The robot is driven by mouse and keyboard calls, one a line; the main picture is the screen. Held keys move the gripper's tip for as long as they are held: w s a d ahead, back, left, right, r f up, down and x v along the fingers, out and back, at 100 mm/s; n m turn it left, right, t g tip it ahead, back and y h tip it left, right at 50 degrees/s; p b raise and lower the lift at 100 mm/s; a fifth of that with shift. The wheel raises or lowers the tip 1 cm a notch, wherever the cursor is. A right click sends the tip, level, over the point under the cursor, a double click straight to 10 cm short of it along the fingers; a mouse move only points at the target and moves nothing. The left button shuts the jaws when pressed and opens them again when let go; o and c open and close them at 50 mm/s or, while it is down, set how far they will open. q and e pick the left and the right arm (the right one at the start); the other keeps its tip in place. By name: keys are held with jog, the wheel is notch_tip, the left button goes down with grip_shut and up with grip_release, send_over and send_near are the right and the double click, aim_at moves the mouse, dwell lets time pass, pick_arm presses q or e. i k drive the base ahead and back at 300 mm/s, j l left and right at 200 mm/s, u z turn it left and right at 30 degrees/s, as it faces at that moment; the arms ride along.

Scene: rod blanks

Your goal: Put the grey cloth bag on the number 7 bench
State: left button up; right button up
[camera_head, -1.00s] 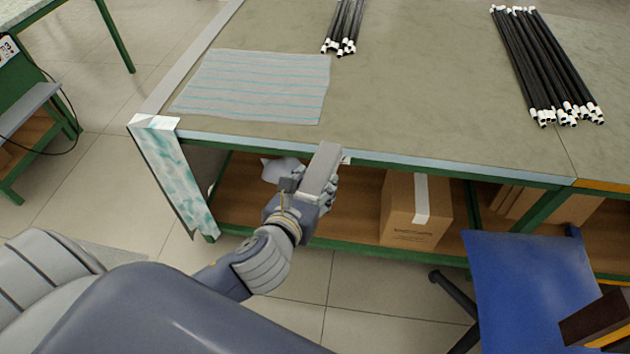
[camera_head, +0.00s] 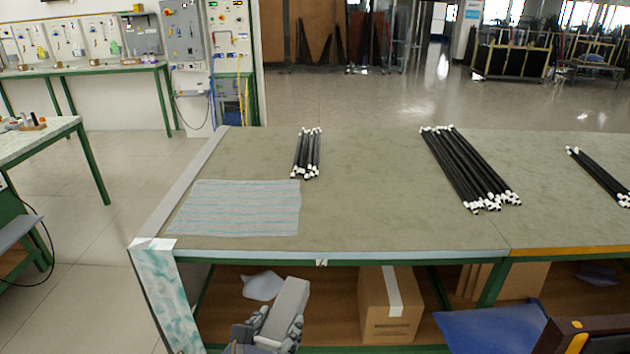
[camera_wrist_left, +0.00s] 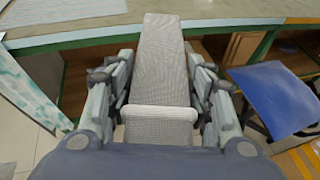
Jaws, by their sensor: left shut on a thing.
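My left gripper (camera_head: 276,322) is shut on the grey cloth bag (camera_head: 290,304), in front of the bench at its front edge. The left wrist view shows the bag (camera_wrist_left: 162,70) between the two fingers (camera_wrist_left: 160,100), its far end reaching toward the bench edge. The bench (camera_head: 370,215) has a grey-green top and green frame. A small white label (camera_head: 321,262) sits on its front edge; its number is too small to read for sure.
A striped cloth (camera_head: 235,208) lies on the bench's left part. Black rods with white ends lie in bundles (camera_head: 307,153), (camera_head: 468,168), (camera_head: 602,178). The bench top between them is clear. A cardboard box (camera_head: 378,315) is on the lower shelf. A blue chair (camera_head: 490,328) stands at right.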

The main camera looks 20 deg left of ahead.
aim_at(239, 163)
jog(key=k+u, duration=0.4)
jog(key=k+j+u, duration=0.2)
jog(key=u, duration=0.2)
jog(key=k+u, duration=0.1)
jog(key=u, duration=1.5)
jog(key=i+j+u, duration=0.1)
jog(key=u, duration=1.4)
jog(key=i, duration=0.5)
jog(key=i+j+z, duration=0.1)
jog(key=i, duration=0.35)
jog(key=i+j, duration=0.15)
jog(key=i, duration=0.35)
jog(key=i+z, duration=0.25)
jog(key=i, duration=0.5)
jog(key=i+z, duration=0.25)
jog(key=i, duration=0.45)
jog(key=i+l+z, duration=0.15)
jog(key=i+z, duration=0.85)
jog(key=i+j+z, duration=0.2)
jog(key=i+z, duration=0.25)
jog(key=i+l+z, duration=0.2)
jog(key=i+z, duration=1.55)
jog(key=i, duration=0.35)
jog(key=i+j+z, duration=0.15)
jog(key=i+z, duration=0.25)
jog(key=i, duration=0.35)
